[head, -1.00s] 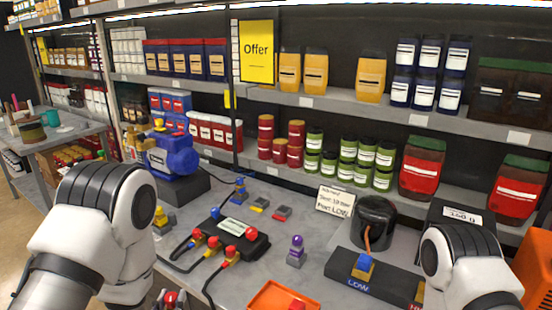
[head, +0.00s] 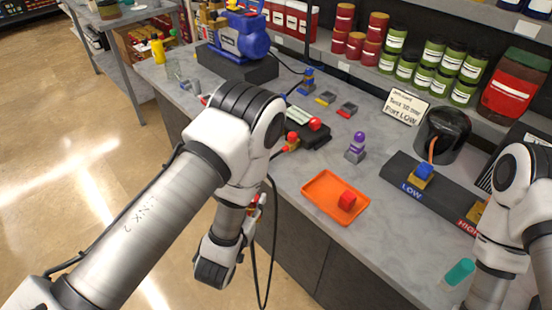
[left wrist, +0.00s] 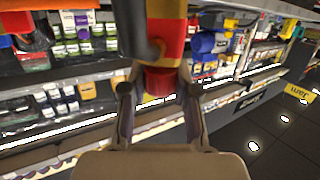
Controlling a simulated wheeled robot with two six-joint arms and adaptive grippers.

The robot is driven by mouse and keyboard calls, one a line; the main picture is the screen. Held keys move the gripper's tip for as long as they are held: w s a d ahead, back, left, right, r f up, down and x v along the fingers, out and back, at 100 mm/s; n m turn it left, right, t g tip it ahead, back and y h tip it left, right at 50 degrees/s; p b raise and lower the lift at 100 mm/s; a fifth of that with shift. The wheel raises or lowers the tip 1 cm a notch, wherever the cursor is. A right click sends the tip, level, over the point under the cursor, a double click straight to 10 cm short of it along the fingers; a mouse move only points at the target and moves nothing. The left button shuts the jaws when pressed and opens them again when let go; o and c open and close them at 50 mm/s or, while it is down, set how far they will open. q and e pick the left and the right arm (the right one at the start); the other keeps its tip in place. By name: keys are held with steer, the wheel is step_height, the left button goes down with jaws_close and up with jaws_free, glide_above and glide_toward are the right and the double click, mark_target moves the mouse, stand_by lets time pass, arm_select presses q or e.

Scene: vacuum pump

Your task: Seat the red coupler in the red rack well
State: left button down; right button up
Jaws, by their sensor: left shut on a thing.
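The red coupler (left wrist: 160,80) has a yellow band and is held between the two fingers of my left gripper (left wrist: 158,100) in the left wrist view. In the head view my left gripper (head: 252,209) is partly hidden behind my arm and hangs in front of the bench edge. A black hose hangs there too. The small red-marked rack well (head: 347,109) sits on the bench beside a yellow-marked one (head: 325,98) and looks empty. A blue coupler (head: 308,79) stands at the blue one. My right gripper is out of view.
A blue pump (head: 240,35) is at the back.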

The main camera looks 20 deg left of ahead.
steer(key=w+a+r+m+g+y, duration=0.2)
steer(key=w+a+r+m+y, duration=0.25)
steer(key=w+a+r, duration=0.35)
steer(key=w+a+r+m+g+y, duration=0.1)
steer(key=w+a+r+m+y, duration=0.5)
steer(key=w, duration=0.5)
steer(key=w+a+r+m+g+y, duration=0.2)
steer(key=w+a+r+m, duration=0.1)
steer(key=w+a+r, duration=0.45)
arm_select(q)
steer(key=d+r+m+g+h, duration=0.5)
steer(key=d+m+g+h, duration=0.9)
steer(key=m+h, duration=0.1)
steer(key=shift+s+r+m+g, duration=0.15)
steer(key=shift+s+m+g, duration=0.3)
steer(key=shift+m, duration=0.45)
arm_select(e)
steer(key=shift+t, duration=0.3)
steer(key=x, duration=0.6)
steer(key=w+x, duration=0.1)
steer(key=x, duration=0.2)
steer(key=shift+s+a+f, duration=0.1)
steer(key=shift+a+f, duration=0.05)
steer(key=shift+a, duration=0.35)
